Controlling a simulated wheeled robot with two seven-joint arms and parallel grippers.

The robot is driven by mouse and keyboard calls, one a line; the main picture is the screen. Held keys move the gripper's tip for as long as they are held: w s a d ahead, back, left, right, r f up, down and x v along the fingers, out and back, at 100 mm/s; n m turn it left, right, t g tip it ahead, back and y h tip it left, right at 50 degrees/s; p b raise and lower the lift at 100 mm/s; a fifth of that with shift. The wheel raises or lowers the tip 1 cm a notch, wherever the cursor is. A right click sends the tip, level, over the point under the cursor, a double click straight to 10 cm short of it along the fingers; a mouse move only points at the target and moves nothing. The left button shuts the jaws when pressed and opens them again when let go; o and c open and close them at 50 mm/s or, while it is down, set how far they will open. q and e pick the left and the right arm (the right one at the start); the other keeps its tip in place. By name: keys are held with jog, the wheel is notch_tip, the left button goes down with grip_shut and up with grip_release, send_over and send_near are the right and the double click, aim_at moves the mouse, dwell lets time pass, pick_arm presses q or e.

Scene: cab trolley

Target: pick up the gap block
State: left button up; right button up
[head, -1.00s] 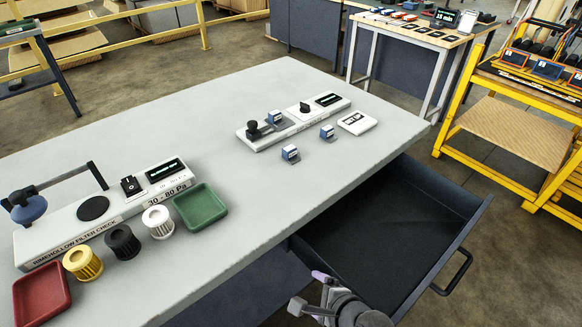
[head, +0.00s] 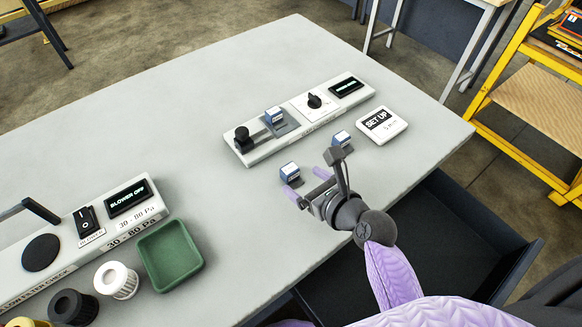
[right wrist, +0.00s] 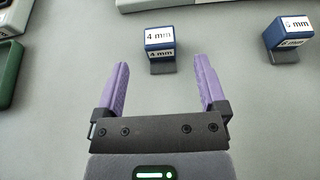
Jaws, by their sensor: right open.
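A small blue and white gap block marked 4 mm (right wrist: 160,42) stands upright on the grey table; it also shows in the head view (head: 290,172). A second blue block (head: 341,138) stands to its right, and its label in the right wrist view (right wrist: 290,36) looks like 6 mm. A third blue block (head: 274,115) sits on the white gauge fixture (head: 250,154). My right gripper (head: 306,183) is open and empty. Its purple fingers (right wrist: 161,66) point at the 4 mm block, which is just beyond the tips and roughly centred between them. My left gripper is not in view.
A white SET UP card (head: 380,126) lies right of the blocks. The green tray (head: 170,256) and the filter check unit (head: 60,236) are at left. An open dark drawer (head: 465,215) juts out below the table's near edge, under my right arm.

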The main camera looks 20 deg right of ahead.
aim_at(294, 175)
jog(key=b+x, duration=0.2)
jog(key=x, duration=0.3)
jog(key=shift+s+f, duration=0.1)
jog(key=shift+f, duration=0.05)
jog(key=shift+w, duration=0.2)
grip_shut()
